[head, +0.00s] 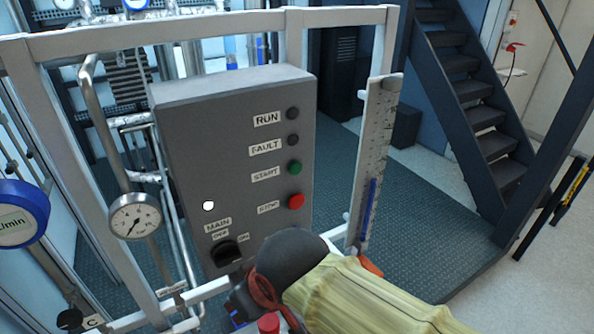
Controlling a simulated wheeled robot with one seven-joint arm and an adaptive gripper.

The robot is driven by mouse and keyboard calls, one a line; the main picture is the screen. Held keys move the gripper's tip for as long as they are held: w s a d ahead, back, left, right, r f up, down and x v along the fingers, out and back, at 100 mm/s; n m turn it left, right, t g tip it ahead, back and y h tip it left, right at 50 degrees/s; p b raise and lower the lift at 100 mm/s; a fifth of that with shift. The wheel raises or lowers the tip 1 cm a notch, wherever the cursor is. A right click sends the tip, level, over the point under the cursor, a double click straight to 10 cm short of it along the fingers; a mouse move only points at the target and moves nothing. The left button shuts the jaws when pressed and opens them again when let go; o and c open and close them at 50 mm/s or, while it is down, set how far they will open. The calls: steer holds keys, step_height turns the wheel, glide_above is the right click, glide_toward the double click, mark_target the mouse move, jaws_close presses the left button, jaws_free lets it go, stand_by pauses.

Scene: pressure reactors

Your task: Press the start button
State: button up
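The start button (295,167) is a small green round button on the right side of a grey control panel (185,150), beside a START label. A red stop button (297,202) sits just below it. Two dark round indicators, RUN (292,113) and FAULT (293,140), are above it. A black MAIN rotary switch (226,252) is at the panel's lower left. My arm, cream with a dark rounded joint, reaches in from the bottom right and ends below the panel's lower right corner, apart from the green button in the picture. No gripper fingers show.
A light metal frame surrounds the panel. A gauge (135,216) and pipes stand to its left, and a blue round meter (22,214) is at the far left. A clear scaled tube (377,150) stands to its right. Dark stairs (480,110) rise behind at right.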

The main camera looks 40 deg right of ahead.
jaws_close()
stand_by(1.6)
